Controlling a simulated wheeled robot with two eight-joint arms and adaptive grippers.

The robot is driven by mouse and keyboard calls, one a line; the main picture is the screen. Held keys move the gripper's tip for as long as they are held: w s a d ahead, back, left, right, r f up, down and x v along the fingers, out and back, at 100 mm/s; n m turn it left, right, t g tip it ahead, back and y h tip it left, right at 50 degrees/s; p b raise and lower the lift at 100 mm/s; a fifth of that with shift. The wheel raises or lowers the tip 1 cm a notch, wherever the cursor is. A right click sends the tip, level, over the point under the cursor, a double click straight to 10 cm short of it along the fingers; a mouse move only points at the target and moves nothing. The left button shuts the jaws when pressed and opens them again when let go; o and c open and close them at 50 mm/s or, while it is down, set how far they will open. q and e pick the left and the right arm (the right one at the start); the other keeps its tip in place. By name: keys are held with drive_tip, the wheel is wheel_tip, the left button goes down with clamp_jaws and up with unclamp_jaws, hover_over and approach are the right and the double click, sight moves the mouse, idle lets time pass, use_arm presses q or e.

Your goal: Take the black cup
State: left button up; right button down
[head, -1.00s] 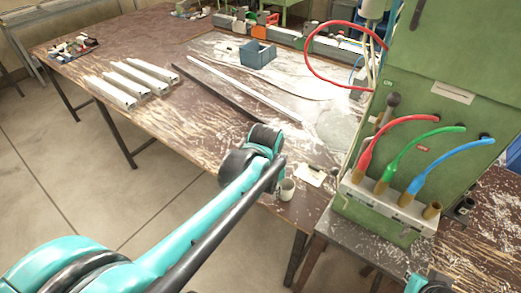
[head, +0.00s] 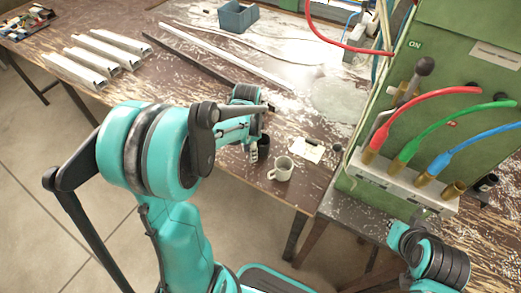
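A dark cup-like object, seemingly the black cup (head: 264,146), stands on the bench near its front edge, partly hidden by my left arm. My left gripper (head: 254,153) is small in the head view, just left of the black cup and very close to it. I cannot tell whether they touch or whether the fingers are open. Part of my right arm shows at the lower right, but I cannot make out its gripper.
A white mug (head: 281,169) stands just right of the black cup, near the edge. A paper note (head: 306,150) lies beyond it. The green machine (head: 455,75) with coloured hoses blocks the right. White profiles (head: 95,55) and a blue box (head: 238,17) lie farther back.

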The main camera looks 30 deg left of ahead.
use_arm(q)
drive_tip(key=shift+f, duration=0.4)
drive_tip(key=shift+r, duration=0.1)
clamp_jaws()
